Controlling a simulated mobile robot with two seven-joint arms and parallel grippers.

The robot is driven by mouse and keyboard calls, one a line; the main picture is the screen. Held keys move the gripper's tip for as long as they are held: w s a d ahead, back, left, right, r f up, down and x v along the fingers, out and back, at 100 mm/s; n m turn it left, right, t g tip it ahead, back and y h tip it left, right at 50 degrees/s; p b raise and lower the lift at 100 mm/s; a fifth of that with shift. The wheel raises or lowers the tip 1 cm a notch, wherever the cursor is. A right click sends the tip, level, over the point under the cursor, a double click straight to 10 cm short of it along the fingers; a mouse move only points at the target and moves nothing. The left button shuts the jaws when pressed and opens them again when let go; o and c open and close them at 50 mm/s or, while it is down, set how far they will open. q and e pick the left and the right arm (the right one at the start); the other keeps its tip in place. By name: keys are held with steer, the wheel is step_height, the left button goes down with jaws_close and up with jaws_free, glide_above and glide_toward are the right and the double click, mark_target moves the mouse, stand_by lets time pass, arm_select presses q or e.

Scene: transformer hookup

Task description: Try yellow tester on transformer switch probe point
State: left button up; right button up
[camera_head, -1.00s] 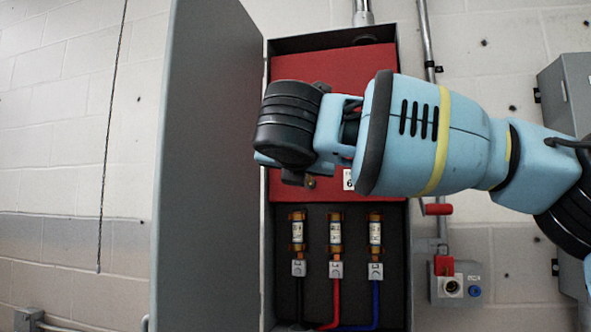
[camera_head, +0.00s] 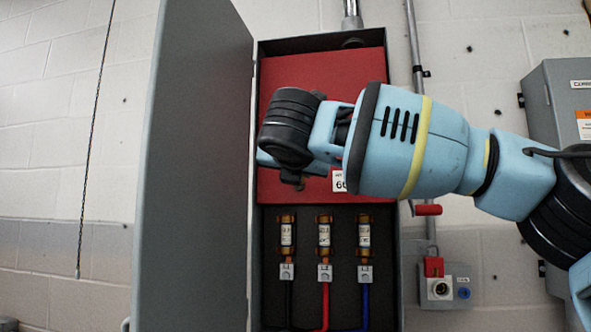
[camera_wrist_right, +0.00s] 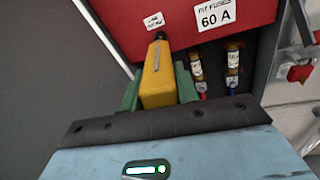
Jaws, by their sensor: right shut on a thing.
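The yellow tester (camera_wrist_right: 158,80) is held between the green fingers of my right gripper (camera_wrist_right: 159,92) in the right wrist view. Its dark tip points at the lower edge of the red panel (camera_wrist_right: 200,15), just below a small white label (camera_wrist_right: 154,21). I cannot tell whether the tip touches anything; the probe point is not clearly visible. In the head view my right arm (camera_head: 420,140) reaches in from the right across the open switch box, its wrist hiding part of the red panel (camera_head: 350,70). The tester is hidden there. My left gripper is in neither view.
The grey box door (camera_head: 195,180) stands open at the left. Below the red panel, several fuses (camera_head: 324,235) sit above black, red and blue cables. A red handle (camera_head: 428,210) and a socket box (camera_head: 438,287) are at the right. A grey cabinet (camera_head: 555,110) stands farther right.

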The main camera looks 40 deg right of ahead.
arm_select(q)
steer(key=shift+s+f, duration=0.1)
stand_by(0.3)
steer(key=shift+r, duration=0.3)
arm_select(e)
steer(key=shift+w+d, duration=0.3)
stand_by(0.5)
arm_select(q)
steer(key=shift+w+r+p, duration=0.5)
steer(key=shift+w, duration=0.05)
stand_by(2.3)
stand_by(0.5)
